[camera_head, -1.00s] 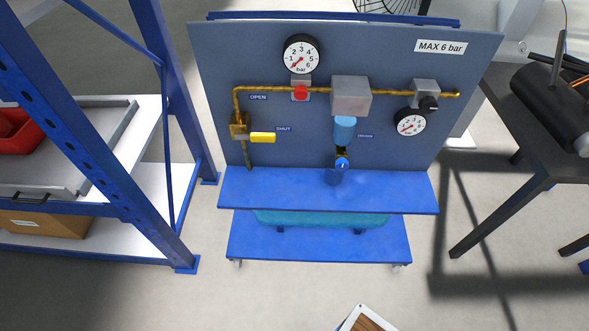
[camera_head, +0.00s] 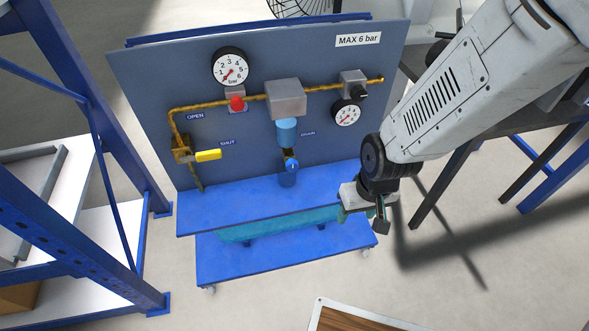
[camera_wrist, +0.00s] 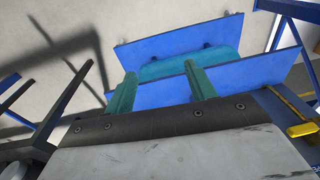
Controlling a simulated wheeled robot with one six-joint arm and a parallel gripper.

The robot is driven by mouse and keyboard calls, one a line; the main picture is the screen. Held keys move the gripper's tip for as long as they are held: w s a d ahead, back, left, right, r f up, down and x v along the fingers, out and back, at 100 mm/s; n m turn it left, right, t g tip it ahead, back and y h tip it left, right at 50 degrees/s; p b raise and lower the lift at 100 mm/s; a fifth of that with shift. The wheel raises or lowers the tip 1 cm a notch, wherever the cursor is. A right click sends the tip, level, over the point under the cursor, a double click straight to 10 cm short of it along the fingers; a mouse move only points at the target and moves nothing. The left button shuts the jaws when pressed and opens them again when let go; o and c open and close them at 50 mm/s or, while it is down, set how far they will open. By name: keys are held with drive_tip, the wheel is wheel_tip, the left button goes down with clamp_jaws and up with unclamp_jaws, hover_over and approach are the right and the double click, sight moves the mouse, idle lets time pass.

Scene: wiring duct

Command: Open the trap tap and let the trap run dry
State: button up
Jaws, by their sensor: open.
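The trap is a blue bowl (camera_head: 287,132) under a grey block on the panel, beside a label that appears to read DRAIN. The trap tap (camera_head: 292,166) is a small blue handle on a fitting below the bowl. A blue cup (camera_head: 288,180) stands beneath it on the shelf. Whether the tap is open or how much the bowl holds is too small to tell. My gripper (camera_head: 364,216) is open and empty, right of the tap and near the shelf's right end. In the wrist view its green fingers (camera_wrist: 160,70) are apart, with blue shelving beyond; the tap is not visible there.
A yellow lever (camera_head: 208,155) lies sideways by the SHUT label; it also shows in the wrist view (camera_wrist: 302,130). A red knob (camera_head: 237,103) and two gauges sit along the brass pipe. A blue rack (camera_head: 95,150) stands left, a dark table (camera_head: 470,150) right.

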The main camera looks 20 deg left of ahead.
drive_tip(key=w+a+f+n+t+y, duration=0.1)
drive_tip(key=a+f+t+y, duration=0.15)
drive_tip(key=a+f, duration=0.75)
drive_tip(key=n+t+y, duration=0.2)
drive_tip(key=t+y, duration=0.4)
drive_tip(key=t, duration=0.7)
approach(293, 169)
drive_tip(key=x, duration=0.2)
drive_tip(key=shift+g, duration=0.25)
drive_tip(key=x, duration=0.6)
drive_tip(key=shift+w+r, duration=0.15)
drive_tip(key=shift+r, duration=0.1)
drive_tip(key=shift+w+a, duration=0.35)
drive_tip(key=shift+w, duration=0.2)
drive_tip(key=c, duration=1)
